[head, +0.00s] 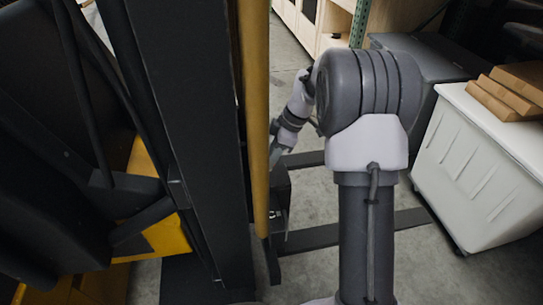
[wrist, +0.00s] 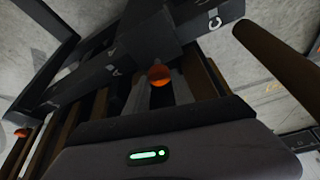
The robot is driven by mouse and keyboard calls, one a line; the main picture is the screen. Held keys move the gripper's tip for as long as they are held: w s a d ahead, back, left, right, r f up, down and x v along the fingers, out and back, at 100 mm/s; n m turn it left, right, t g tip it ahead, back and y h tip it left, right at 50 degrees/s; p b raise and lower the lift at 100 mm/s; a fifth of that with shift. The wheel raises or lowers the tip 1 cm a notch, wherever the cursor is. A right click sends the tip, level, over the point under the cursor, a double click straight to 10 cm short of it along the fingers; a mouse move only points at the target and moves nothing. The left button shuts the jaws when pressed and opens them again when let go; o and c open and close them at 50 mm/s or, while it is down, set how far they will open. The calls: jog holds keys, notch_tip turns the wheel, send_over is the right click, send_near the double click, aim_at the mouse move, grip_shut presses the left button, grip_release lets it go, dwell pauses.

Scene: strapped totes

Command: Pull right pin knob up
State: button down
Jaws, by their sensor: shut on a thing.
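An orange ball-shaped pin knob (wrist: 159,75) sits between the grey fingers of my gripper (wrist: 160,88) in the wrist view, and the fingers are shut on it. A second orange knob (wrist: 22,132) shows at the far left of the wrist view, apart from my gripper. A black bar (wrist: 190,28) with white letters runs just beyond the held knob. In the head view my gripper (head: 276,152) is small and partly hidden behind the yellow post; no knob can be made out there. The lower part of the held pin is hidden.
A yellow post (head: 256,120) and a dark mast (head: 190,130) stand close left of my gripper. Dark fork arms (head: 350,232) extend low over the concrete floor. A white bin (head: 480,170) with brown boards (head: 505,95) stands at right. A brown bar (wrist: 285,60) crosses the wrist view's right.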

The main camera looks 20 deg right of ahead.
jog(key=c, duration=1.1)
grip_release()
jog(key=shift+r, duration=0.1)
jog(key=shift+o, duration=0.2)
jog(key=shift+r, duration=0.1)
jog(key=p+v, duration=0.6)
jog(key=v, duration=1.1)
jog(key=shift+p, duration=0.3)
jog(key=shift+s, duration=0.15)
